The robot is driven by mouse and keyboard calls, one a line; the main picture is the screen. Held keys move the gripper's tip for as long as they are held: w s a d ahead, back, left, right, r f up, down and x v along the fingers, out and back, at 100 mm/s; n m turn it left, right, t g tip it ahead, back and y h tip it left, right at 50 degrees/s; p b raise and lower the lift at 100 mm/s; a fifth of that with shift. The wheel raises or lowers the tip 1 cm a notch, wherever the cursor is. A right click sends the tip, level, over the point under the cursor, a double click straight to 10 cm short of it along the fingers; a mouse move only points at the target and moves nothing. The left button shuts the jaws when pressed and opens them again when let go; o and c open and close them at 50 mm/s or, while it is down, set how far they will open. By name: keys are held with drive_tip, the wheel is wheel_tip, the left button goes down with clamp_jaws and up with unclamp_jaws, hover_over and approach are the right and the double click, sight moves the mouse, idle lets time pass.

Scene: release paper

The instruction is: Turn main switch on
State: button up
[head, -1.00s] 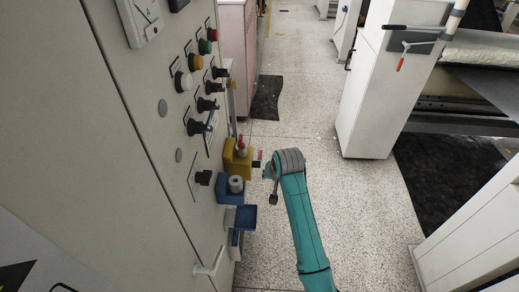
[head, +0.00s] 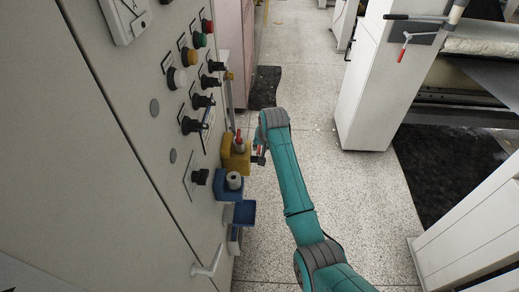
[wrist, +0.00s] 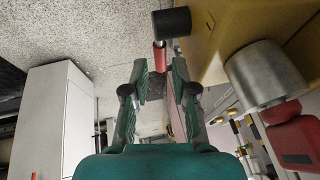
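A pale control cabinet (head: 115,130) fills the left of the head view, with several knobs and buttons. I cannot read which is labelled main switch. A black rotary knob (head: 200,177) sits low on the panel. A yellow box (head: 236,160) with a grey and red part on top projects from the cabinet. In the wrist view, the yellow box (wrist: 225,40) is at upper right, with a red handle (wrist: 160,57) and a dark cap (wrist: 172,22) beside it. My gripper (wrist: 160,75) is open and empty, its fingertips just short of the red handle; in the head view it is mostly hidden.
A blue box (head: 229,190) and a blue tray (head: 243,213) project below the yellow box. A white handle (head: 208,265) sticks out lower down. A white machine (head: 370,85) stands at right. The speckled floor (head: 300,80) between is clear.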

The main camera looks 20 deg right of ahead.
drive_tip(key=shift+x, duration=1.5)
clamp_jaws()
